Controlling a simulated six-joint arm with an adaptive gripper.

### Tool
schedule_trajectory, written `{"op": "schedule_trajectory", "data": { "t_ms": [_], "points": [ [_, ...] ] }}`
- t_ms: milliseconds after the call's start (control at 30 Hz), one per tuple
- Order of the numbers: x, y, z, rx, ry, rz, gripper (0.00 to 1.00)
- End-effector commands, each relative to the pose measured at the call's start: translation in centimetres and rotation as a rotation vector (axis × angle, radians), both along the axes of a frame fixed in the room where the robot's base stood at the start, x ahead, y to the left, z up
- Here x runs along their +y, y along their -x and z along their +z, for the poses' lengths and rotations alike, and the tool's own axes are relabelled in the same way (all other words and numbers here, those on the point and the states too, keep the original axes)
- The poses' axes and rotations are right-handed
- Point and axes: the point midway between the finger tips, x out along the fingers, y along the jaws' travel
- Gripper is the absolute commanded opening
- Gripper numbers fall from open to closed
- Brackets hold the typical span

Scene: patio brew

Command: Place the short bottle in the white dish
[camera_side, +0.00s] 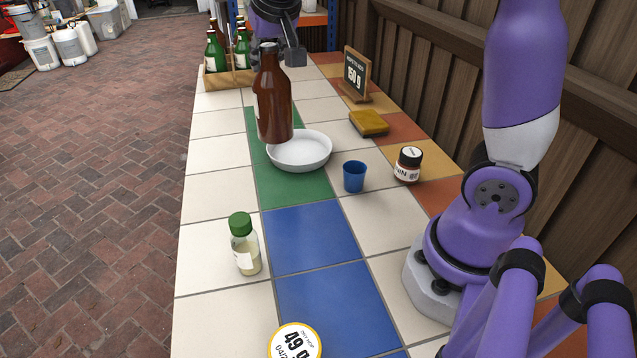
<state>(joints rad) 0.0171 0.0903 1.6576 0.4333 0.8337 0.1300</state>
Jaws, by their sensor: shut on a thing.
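My gripper is shut on the bottle's neck; the fingertips are partly hidden. The white dish (318,157) is a shallow round bowl on the tiled table, standing partly on green tiles. The bottle's base overlaps the dish's left rim in the picture; its exact height over the dish cannot be told. The visible inside of the dish looks empty.
A blue cup (354,176) and a dark jar (408,164) stand right of the dish. A yellow sponge (368,123) and a sign (356,74) are behind. A green-capped vial (245,245) and a round label (295,343) are nearer. A wooden crate (232,78) holds green bottles.

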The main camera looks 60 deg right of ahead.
Motion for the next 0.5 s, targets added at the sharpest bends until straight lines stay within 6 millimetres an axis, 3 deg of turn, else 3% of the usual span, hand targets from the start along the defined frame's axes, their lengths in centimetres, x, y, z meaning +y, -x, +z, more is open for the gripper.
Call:
{"op": "schedule_trajectory", "data": {
  "t_ms": [300,500],
  "points": [
    [-6.5,-0.7,-3.9,0.002,-0.001,-0.005,0.0],
    [-9.0,-1.1,-5.4,-0.001,0.001,0.0,0.0]
  ]
}}
